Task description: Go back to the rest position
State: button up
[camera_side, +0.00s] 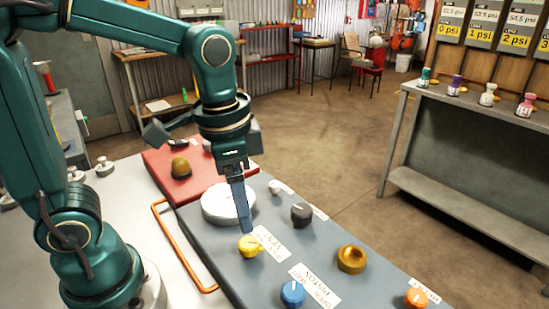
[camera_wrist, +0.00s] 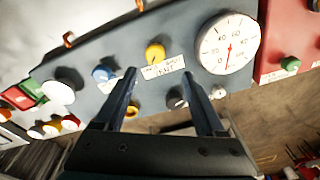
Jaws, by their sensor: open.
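My gripper (camera_side: 245,226) points down over the blue-grey panel (camera_side: 220,245). Its fingertips are close above or beside the yellow knob (camera_side: 249,247); I cannot tell if they touch it. In the wrist view my gripper (camera_wrist: 158,70) is open, its two fingers wide apart with nothing held between them. The yellow knob (camera_wrist: 155,53) shows beyond the fingertips, beside a white label (camera_wrist: 163,68). The round white gauge (camera_wrist: 228,43) is to its right; in the side view the gauge (camera_side: 217,207) is partly behind the fingers.
A blue knob (camera_side: 292,294), dark knob (camera_side: 301,214), gold knob (camera_side: 351,259) and orange knob (camera_side: 416,298) stand up from the panel. A red panel (camera_side: 158,160) adjoins it. An orange rail (camera_side: 182,253) runs along the near side. A shelf bench (camera_side: 480,120) stands at right, beyond open floor.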

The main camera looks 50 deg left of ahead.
jog(key=s+n+t, duration=0.1)
jog(key=s+a+r+n+t, duration=0.1)
jog(key=s+n+t, duration=0.1)
jog(key=s+a+n+t, duration=0.1)
jog(key=s+n, duration=0.1)
jog(key=shift+a+r, duration=0.15)
jog(key=shift+r, duration=0.25)
jog(key=shift+o, duration=0.3)
